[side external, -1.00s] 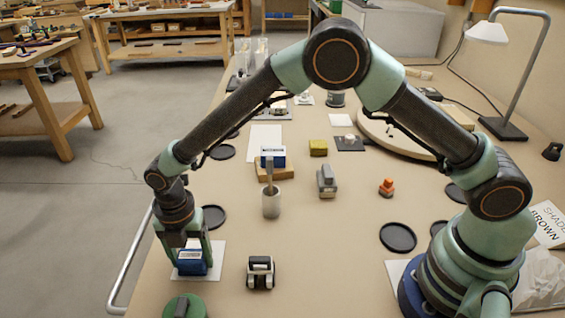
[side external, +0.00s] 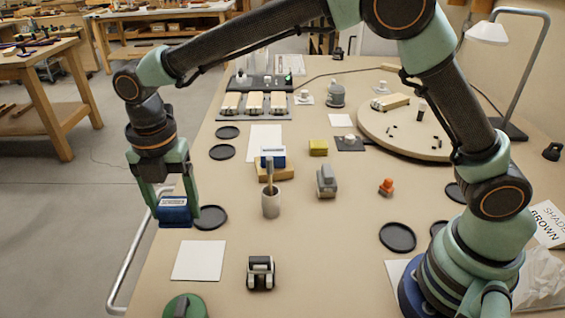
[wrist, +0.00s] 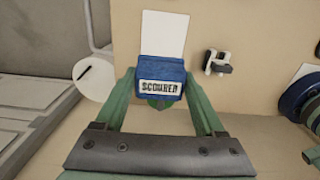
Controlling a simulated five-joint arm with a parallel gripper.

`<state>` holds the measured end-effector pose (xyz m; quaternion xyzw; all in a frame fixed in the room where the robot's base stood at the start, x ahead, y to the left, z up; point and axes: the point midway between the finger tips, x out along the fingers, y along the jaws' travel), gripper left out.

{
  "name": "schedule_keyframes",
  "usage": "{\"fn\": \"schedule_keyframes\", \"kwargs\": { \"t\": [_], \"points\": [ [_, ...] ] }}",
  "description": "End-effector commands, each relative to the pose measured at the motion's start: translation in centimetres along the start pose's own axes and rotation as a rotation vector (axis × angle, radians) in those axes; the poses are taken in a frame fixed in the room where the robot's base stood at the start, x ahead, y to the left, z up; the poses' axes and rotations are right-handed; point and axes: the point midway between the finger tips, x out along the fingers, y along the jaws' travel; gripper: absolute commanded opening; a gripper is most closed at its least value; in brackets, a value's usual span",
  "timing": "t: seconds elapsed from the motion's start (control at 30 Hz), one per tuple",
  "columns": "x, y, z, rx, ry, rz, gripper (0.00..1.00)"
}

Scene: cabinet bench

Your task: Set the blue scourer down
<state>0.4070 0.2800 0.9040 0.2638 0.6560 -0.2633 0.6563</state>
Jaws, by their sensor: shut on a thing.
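My gripper (side external: 174,197) is shut on the blue scourer (side external: 175,213), a blue block with a white label. The scourer hangs in the air near the bench's left edge, above and apart from the bench top. In the wrist view the scourer (wrist: 160,80) sits between the fingers, and its label reads "SCOURER". A bare white square card (side external: 199,261) lies on the bench below it. The card also shows beyond the scourer in the wrist view (wrist: 163,30). A second blue labelled block (side external: 273,153) rests on a tan block farther back.
Black round coasters (side external: 210,217) and a grey cup with a handle sticking out (side external: 271,204) stand nearby. A black-and-white object (side external: 261,272) is right of the card, and a green round object (side external: 185,306) is in front. A metal rail (side external: 135,258) runs along the bench's left edge.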

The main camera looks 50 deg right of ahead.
Motion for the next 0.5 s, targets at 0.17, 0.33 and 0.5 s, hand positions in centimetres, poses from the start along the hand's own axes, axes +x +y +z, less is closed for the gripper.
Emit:
{"fn": "schedule_keyframes", "kwargs": {
  "t": [0.17,0.33,0.5],
  "points": [
    [-3.5,0.1,0.0,0.0,-0.001,0.003,0.07],
    [-5.2,0.0,0.2,0.011,0.0,0.001,0.07],
    [-6.0,-1.3,2.0,0.166,0.0,0.0,0.07]
  ]
}}
